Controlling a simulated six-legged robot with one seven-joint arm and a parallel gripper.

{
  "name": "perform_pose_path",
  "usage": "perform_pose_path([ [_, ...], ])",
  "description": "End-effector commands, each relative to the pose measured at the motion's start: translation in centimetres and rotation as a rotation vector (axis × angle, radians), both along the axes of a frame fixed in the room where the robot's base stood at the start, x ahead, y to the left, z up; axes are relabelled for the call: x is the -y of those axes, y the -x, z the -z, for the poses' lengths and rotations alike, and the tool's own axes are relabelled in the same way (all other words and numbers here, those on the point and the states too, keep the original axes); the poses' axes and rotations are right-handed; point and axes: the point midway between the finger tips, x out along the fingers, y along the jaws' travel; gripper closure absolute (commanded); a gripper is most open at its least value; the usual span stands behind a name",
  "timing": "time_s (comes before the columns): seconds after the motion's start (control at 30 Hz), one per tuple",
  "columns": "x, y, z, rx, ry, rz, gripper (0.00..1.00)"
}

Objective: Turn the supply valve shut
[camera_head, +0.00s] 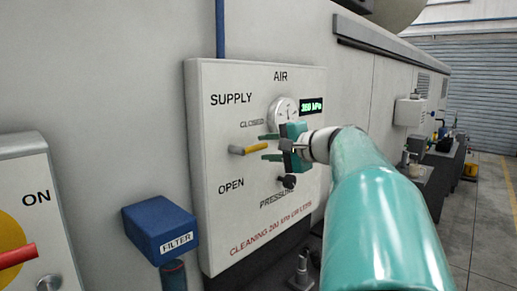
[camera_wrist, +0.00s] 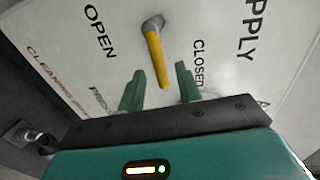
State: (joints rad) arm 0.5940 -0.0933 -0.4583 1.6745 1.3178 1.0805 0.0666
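The supply valve is a yellow lever (camera_head: 252,149) on a grey hub, on the white AIR panel (camera_head: 225,110). In the head view it points right, between the word CLOSED above and OPEN below. My gripper (camera_head: 266,147) is in front of the panel with its green fingers parted, one above and one below the lever's free end. The wrist view shows the lever (camera_wrist: 154,55) with its tip between the two fingers of my gripper (camera_wrist: 160,70). A gap shows on each side, so the fingers do not appear to grip it.
A round gauge (camera_head: 284,110) and a green digital display (camera_head: 311,106) sit above my gripper. A black pressure knob (camera_head: 287,182) is close below it. A blue filter (camera_head: 160,228) and a panel with a red handle (camera_head: 17,255) are at left. Open floor lies at right.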

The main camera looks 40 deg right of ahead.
Motion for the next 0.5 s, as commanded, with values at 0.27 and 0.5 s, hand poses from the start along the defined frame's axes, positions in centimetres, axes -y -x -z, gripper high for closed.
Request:
perform_pose_path([
  [0.27,0.2,6.1,-1.2,0.001,0.0,0.001,0.65],
  [0.5,0.3,8.6,-1.6,-0.001,0.0,0.001,0.65],
])
